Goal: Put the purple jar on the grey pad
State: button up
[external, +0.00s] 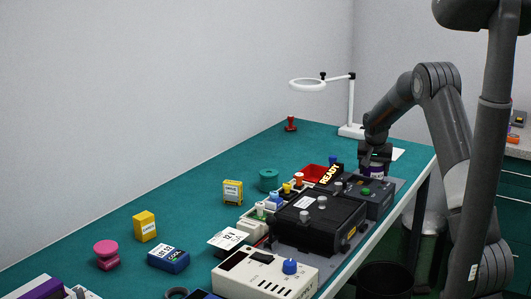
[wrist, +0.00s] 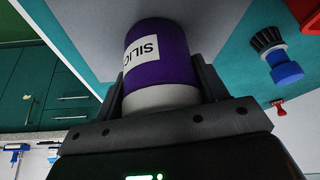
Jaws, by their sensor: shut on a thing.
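The purple jar (wrist: 160,55) has a white label reading "SILIC" and a white end nearest my gripper. My gripper (wrist: 160,90) is shut on it, with one finger on each side. In the external view the jar (external: 377,170) shows just under my gripper (external: 375,160), near the table's right edge, behind the dark device. A grey surface, apparently the grey pad (wrist: 90,30), lies beyond the jar in the wrist view. In the external view a strip of grey (external: 396,185) shows beside the device. I cannot tell whether the jar touches it.
A black device with a READY sign (external: 330,174) stands close in front of the jar. A blue-handled brush (wrist: 275,55), a red stamp (external: 291,123) and a ring lamp (external: 308,85) are nearby. The teal table (external: 190,190) has free room at the back left.

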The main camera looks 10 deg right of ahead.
jog(key=shift+f, duration=0.1)
jog(key=o, duration=1.1)
